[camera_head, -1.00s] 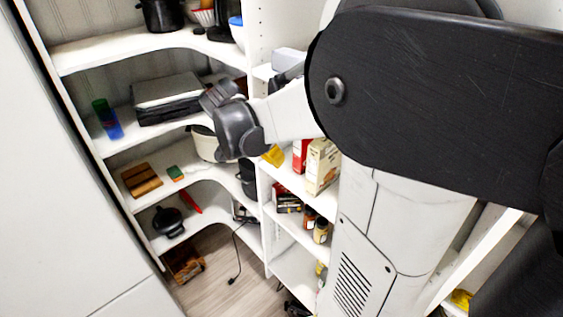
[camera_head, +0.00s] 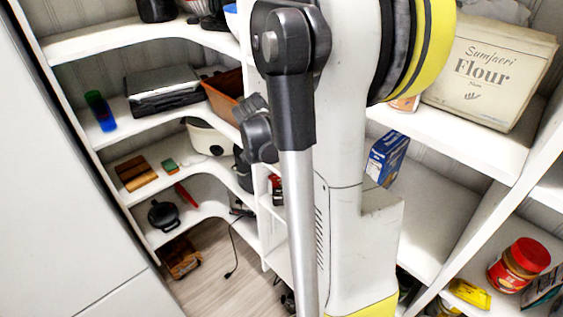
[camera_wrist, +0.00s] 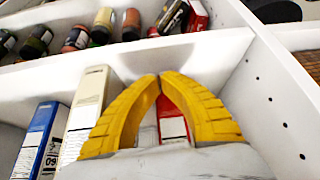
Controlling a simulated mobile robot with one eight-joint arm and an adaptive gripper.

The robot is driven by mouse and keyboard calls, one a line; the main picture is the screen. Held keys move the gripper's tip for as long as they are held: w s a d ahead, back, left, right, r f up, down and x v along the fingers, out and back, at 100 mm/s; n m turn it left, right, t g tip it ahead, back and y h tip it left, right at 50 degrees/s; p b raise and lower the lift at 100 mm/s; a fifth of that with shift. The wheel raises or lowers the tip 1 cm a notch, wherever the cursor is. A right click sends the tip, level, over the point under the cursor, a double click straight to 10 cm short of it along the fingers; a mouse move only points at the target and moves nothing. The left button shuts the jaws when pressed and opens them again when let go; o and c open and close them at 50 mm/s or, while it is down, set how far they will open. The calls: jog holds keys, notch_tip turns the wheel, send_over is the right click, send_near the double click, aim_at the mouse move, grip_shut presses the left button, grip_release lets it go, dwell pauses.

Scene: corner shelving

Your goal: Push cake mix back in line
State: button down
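In the wrist view several boxes stand upright in one compartment: a blue and white box (camera_wrist: 42,138) at left, a cream box (camera_wrist: 88,108) beside it, and a red box with a white label (camera_wrist: 173,120) behind my fingers. I cannot read which one is the cake mix. My gripper (camera_wrist: 156,78) has its yellow fingertips together, with nothing held between them. It is in front of the red box; I cannot tell whether it touches. In the head view the blue box (camera_head: 387,158) shows right of my arm, while my fingers and the other boxes are hidden behind my arm.
Jars (camera_wrist: 76,38) line the shelf above in the wrist view. A white side panel (camera_wrist: 275,100) closes the compartment at right. In the head view a flour bag (camera_head: 490,72) stands on the right shelf, and a peanut butter jar (camera_head: 515,262) sits lower right.

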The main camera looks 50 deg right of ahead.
jog(key=shift+d, duration=0.2)
jog(key=shift+d+b, duration=0.3)
jog(key=shift+d, duration=1.25)
jog(key=shift+a, duration=0.1)
jog(key=shift+a, duration=0.1)
